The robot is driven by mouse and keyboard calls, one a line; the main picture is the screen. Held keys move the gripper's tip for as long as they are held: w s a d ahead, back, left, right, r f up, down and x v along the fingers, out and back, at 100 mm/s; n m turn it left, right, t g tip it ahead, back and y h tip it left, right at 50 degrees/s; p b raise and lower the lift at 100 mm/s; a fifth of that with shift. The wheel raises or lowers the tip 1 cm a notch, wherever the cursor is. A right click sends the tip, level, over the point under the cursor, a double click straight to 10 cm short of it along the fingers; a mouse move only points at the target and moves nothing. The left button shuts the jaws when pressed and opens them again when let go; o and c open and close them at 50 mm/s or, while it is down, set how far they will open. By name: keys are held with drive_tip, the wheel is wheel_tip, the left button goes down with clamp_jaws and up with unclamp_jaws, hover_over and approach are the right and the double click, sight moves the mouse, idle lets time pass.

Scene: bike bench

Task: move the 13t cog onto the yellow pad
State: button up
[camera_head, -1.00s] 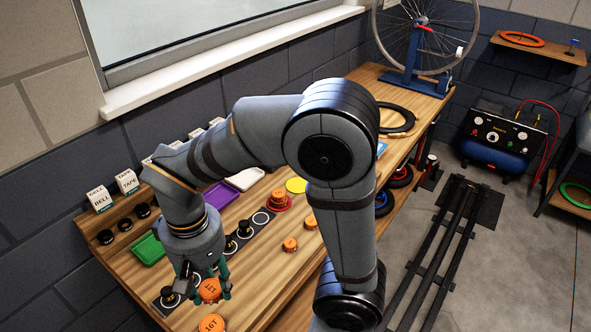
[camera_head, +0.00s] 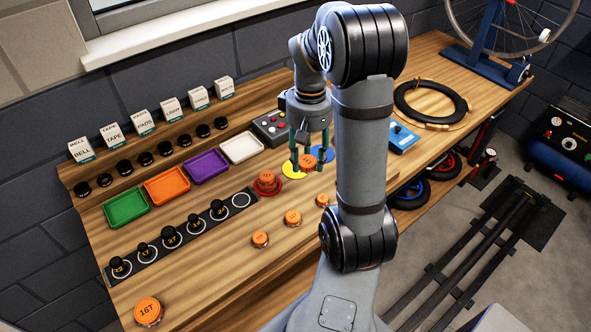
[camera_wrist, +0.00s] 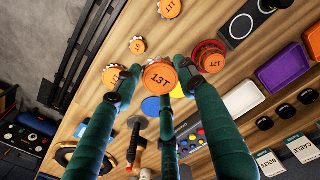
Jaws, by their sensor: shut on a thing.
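My gripper (camera_head: 309,161) is shut on the 13t cog, an orange disc (camera_head: 308,163) with a metal toothed rim. The label 13T faces the camera in the wrist view (camera_wrist: 160,78), with my green fingers around it. The yellow pad (camera_head: 291,172) is a flat round disc on the bench, just left of the cog and partly behind a finger. It shows in part behind the cog in the wrist view (camera_wrist: 178,91). The cog appears to be above the bench beside or over the pad's right edge; its exact height is unclear.
A blue pad (camera_head: 322,152) lies just right of the yellow one. A grey box with buttons (camera_head: 272,127) and a white tray (camera_head: 241,148) stand left of it. The 12T cog (camera_head: 267,178) sits on a red base. Several loose orange cogs, including 16T (camera_head: 147,311), lie along the front.

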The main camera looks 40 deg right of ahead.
drive_tip(key=s+d, duration=0.2)
drive_tip(key=d, duration=0.2)
drive_tip(key=w+f+p, duration=0.1)
drive_tip(key=w+f, duration=0.1)
drive_tip(key=w, duration=0.2)
drive_tip(key=w+f+p, duration=0.1)
drive_tip(key=w+f, duration=0.2)
drive_tip(key=w+f+p, duration=0.1)
drive_tip(key=w+f, duration=0.1)
drive_tip(key=w, duration=0.2)
drive_tip(key=shift+w+d+f, duration=0.2)
drive_tip(key=shift+w+f, duration=0.1)
drive_tip(key=shift+f, duration=0.05)
wheel_tip(320, 180, down, 4)
drive_tip(key=shift+r+p, duration=0.1)
drive_tip(key=shift+p, duration=0.6)
drive_tip(key=shift+f, duration=0.2)
drive_tip(key=shift+f+b, duration=0.2)
drive_tip(key=shift+b, duration=0.1)
drive_tip(key=o, duration=1)
drive_tip(key=shift+r, duration=0.1)
drive_tip(key=shift+o, duration=0.8)
